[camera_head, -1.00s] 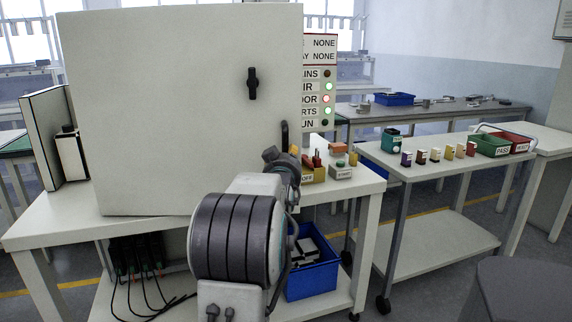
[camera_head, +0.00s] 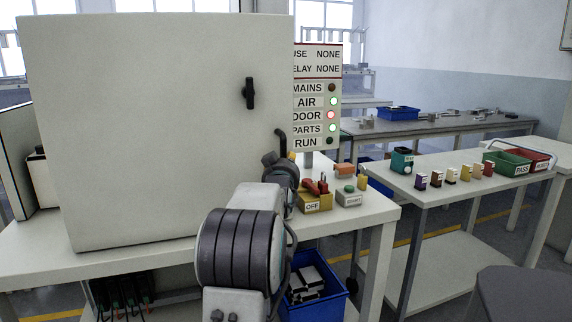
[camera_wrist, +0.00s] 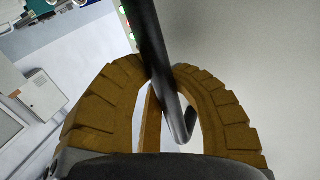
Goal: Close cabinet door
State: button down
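The cabinet door (camera_head: 150,130) is a large pale grey panel facing me above the white table, with a black latch knob (camera_head: 249,93) near its right side. Its gap to the cabinet body cannot be seen. A black bent handle (camera_head: 282,143) stands at its lower right edge. In the wrist view, the brown ridged fingers of my gripper (camera_wrist: 163,75) curve around the dark handle bar (camera_wrist: 152,40), their tips closed in on both sides of it. The door face fills the right of that view.
A status board (camera_head: 317,95) behind shows a red lamp beside DOOR. An OFF box (camera_head: 314,202) and a START box (camera_head: 349,197) sit right of my wrist. A blue bin (camera_head: 312,285) is below. A side table (camera_head: 405,185) holds small parts and trays.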

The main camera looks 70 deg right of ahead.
jog(key=shift+w+r, duration=0.1)
jog(key=shift+w, duration=0.1)
jog(key=c, duration=0.9)
grip_release()
jog(key=shift+w+a, duration=0.1)
jog(key=shift+c, duration=0.2)
jog(key=v, duration=1.2)
